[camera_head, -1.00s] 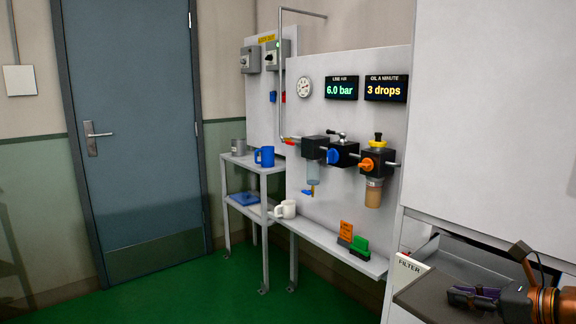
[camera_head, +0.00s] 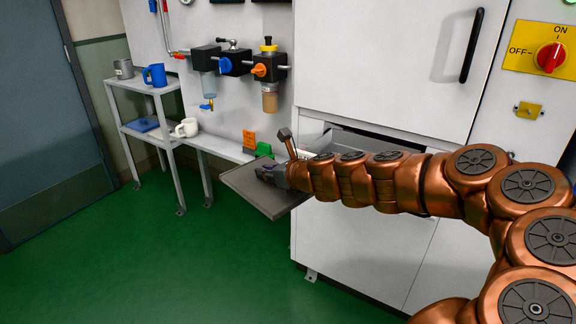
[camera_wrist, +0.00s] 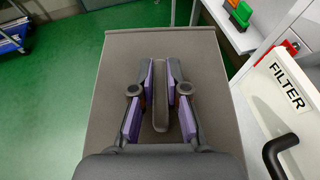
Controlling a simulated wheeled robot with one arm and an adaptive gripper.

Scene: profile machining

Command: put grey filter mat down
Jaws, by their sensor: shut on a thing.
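The grey filter mat (camera_head: 245,187) is a flat dark grey panel, held slightly tilted in the air in front of the white cabinet. It fills the middle of the wrist view (camera_wrist: 120,65). My gripper (camera_head: 265,173) is over its upper face. In the wrist view my gripper's purple-padded fingers (camera_wrist: 160,75) are closed on the raised grip bar in the middle of the mat. The filter drawer (camera_wrist: 285,80), with a white front, a FILTER label and a black handle, stands open to the right of the mat; my arm partly hides it in the head view.
A narrow shelf (camera_head: 222,148) below the air unit carries orange and green blocks (camera_head: 250,139). A side stand (camera_head: 150,85) holds a grey mug, a blue mug (camera_head: 154,75), a white mug (camera_head: 187,127) and a blue item (camera_head: 145,124). The green floor (camera_head: 150,265) is clear.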

